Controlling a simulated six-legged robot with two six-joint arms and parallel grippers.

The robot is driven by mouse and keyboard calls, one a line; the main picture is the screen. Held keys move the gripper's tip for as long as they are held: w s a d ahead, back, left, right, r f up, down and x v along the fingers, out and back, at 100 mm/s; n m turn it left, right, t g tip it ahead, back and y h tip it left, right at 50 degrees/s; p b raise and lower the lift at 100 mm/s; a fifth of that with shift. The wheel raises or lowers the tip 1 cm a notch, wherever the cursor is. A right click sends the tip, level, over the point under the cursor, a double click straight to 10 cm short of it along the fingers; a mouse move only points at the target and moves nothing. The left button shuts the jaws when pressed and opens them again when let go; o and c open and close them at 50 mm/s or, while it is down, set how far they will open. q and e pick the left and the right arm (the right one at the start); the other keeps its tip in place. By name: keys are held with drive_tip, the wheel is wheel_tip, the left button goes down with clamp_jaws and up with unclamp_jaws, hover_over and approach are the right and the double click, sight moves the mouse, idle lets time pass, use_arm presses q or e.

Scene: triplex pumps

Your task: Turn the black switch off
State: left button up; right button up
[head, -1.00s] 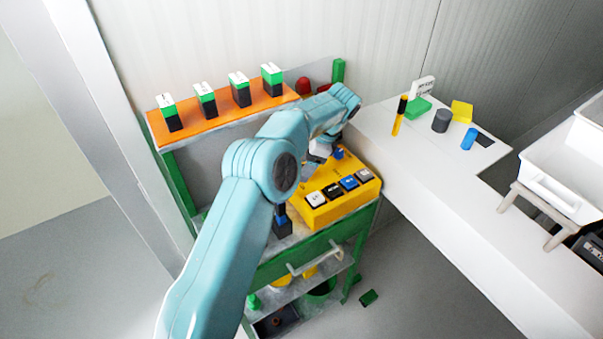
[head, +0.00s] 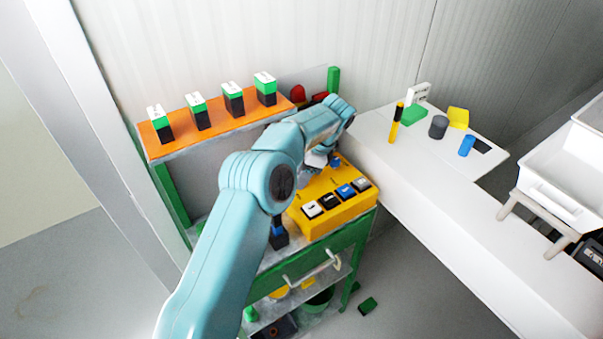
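The black switch (head: 329,201) is on the sloped front of a yellow control box (head: 338,217), in a row between a white switch (head: 312,209) and a blue switch (head: 346,191). A pale switch (head: 361,184) is at the right end of the row. I cannot tell the black switch's on or off position. My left arm reaches in from the lower left over the box. My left gripper (head: 314,164) is above the rear left of the box, apart from the black switch and largely hidden by the arm. Its fingers are too unclear to judge. My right gripper is not in view.
The box stands on a green-framed cart (head: 315,253). An orange shelf (head: 215,130) behind it holds several green-black blocks. A white table (head: 430,200) to the right carries small coloured parts and a white bin (head: 555,190). A dark blue-topped part (head: 278,235) stands left of the box.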

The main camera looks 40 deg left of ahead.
use_arm(q)
drive_tip(key=m+t, duration=0.1)
drive_tip(key=m, duration=0.2)
drive_tip(key=shift+s+f+y, duration=0.1)
drive_tip(key=shift+s+y, duration=0.05)
drive_tip(key=shift+y, duration=0.15)
drive_tip(key=m+t, duration=0.1)
drive_tip(key=m, duration=0.3)
drive_tip(key=shift+s, duration=0.15)
drive_tip(key=shift+m+t, duration=1.1)
drive_tip(key=shift+m, duration=1.1)
drive_tip(key=shift+c, duration=0.2)
drive_tip(key=shift+m, duration=0.3)
drive_tip(key=o, duration=0.8)
